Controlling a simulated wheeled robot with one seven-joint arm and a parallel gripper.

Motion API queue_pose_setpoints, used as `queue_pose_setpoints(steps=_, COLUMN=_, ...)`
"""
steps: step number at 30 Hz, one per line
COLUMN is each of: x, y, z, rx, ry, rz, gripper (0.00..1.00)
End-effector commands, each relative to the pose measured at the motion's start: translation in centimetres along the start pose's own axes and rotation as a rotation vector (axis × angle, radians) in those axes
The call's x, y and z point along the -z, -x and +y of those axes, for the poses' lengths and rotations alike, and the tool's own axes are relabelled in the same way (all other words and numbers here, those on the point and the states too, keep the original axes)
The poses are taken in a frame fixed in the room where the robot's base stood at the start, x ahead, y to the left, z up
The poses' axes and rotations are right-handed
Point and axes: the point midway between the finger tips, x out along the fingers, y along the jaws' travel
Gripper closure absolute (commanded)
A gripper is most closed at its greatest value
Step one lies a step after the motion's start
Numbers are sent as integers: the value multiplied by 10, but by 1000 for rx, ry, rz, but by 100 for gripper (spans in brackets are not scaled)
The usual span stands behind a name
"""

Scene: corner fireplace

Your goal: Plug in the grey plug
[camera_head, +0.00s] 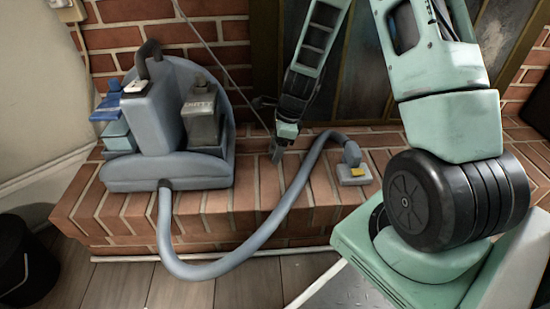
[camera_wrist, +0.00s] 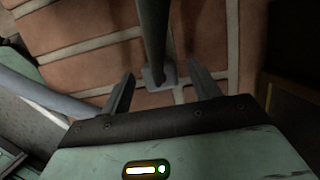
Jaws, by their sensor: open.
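A small grey plug (camera_wrist: 160,76) with a thick-looking cord above it shows in the wrist view, between and just beyond my finger tips. Brick lies behind it. My gripper (camera_wrist: 160,92) is open, with one finger on either side of the plug; I see no clear contact. In the head view my gripper (camera_head: 277,150) points down over the brick hearth, and the plug is too small to make out surely beside it. A thin grey cord (camera_head: 215,58) runs down the brick wall toward my gripper. A pale fitting (camera_head: 70,11), possibly a socket, is on the wall at the upper left.
A grey-blue vacuum-like machine (camera_head: 165,170) stands on the brick hearth (camera_head: 255,200), left of my gripper. Its hose (camera_head: 285,205) loops over the front edge to a nozzle (camera_head: 353,170) at the right. A black bucket (camera_head: 25,262) stands at the lower left.

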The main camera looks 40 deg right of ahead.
Motion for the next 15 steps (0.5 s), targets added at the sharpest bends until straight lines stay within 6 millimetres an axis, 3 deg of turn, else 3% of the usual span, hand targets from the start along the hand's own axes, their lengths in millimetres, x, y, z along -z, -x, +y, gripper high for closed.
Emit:
queue_pose_setpoints(steps=8, x=0, y=1, z=0, rx=1, ry=0, rz=0, gripper=38)
queue_pose_setpoints(steps=13, x=0, y=1, z=0, rx=1, ry=-1, rz=0, gripper=80)
queue_pose_setpoints(steps=15, x=0, y=1, z=0, rx=0, ry=-1, rz=0, gripper=84)
